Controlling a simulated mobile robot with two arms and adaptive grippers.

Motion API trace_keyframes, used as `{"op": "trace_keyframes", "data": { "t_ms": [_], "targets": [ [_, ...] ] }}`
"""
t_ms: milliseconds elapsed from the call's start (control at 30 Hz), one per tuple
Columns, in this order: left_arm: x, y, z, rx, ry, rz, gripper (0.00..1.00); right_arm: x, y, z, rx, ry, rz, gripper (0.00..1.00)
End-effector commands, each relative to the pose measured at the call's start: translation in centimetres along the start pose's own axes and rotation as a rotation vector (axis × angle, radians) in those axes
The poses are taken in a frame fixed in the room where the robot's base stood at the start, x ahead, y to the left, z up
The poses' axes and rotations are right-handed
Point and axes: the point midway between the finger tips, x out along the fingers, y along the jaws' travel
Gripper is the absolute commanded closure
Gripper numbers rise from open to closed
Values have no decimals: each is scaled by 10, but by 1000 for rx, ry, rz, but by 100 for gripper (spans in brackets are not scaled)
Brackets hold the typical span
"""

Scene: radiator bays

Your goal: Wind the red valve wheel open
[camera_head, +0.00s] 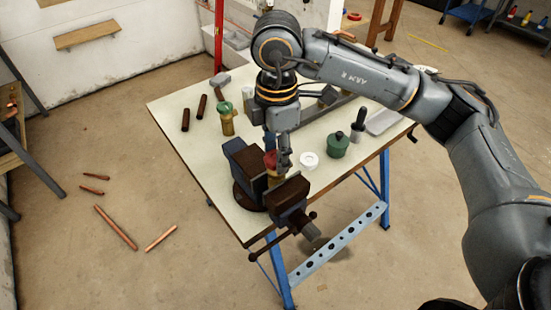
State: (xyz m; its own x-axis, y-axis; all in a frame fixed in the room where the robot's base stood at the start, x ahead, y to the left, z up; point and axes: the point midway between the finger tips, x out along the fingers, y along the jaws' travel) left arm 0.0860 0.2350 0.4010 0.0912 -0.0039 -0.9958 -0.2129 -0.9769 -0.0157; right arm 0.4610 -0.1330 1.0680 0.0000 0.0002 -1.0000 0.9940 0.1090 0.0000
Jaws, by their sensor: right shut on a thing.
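The red valve wheel (270,160) sits on top of a small brass-coloured valve (274,179) held between the jaws of a dark bench vise (245,166). My right gripper (279,160) points down over the vise and is shut on the red wheel. Its fingers hide much of the wheel, so how far it has turned cannot be told. My left gripper is not in view.
The pale workbench (205,155) on blue legs also holds a brass valve with a green top (226,118), a dark green pot (338,145), a white ring (308,159) and dark rods (201,106). Copper pipes (116,227) lie on the floor at left.

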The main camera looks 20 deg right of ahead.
Motion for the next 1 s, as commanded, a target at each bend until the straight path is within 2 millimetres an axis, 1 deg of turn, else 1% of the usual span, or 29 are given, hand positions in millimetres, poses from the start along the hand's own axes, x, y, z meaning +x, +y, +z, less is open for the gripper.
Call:
{"op": "trace_keyframes", "data": {
  "t_ms": [33, 400, 800, 1000],
  "targets": [
    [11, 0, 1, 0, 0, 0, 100, 5, 0, 0, -75, 1, 2, 97],
    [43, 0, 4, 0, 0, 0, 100, 6, 0, 0, -686, -1, -1, 97],
    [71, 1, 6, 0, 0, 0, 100, 6, 0, 0, -1342, 1, -4, 97],
    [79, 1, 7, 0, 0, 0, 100, 6, -1, 0, -1666, 3, -7, 97]
  ]
}}
